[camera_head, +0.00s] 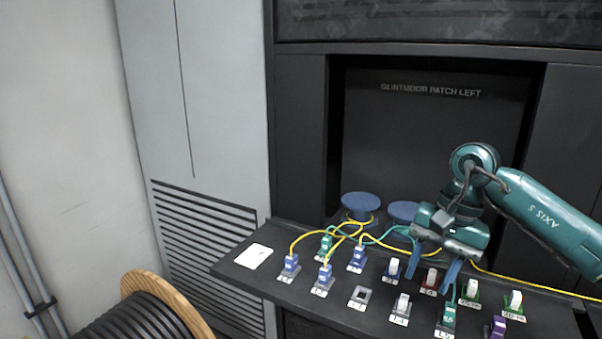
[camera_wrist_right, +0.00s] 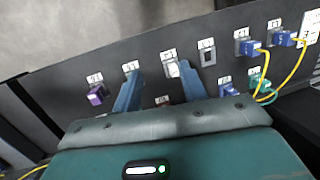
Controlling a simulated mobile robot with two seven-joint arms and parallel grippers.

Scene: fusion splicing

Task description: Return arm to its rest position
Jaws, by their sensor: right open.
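My right gripper (camera_head: 432,274) comes in from the right on a teal arm and hangs over the dark panel (camera_head: 250,283). Its two blue fingers are apart, with nothing held between them. A red connector (camera_head: 431,284) shows between and behind the fingers in the head view. In the right wrist view the open fingers (camera_wrist_right: 160,72) point at the panel, and a white connector (camera_wrist_right: 172,69) shows between their tips. I cannot tell the exact gap between the fingertips and the connectors. My left gripper is in neither view.
Blue connectors (camera_head: 291,264) with yellow cables stand at the panel's left. An empty grey socket (camera_head: 360,296), a teal connector (camera_head: 447,317) and a purple connector (camera_head: 497,327) line the front. Blue spools (camera_head: 361,205) stand behind. A cable drum (camera_head: 180,303) is lower left.

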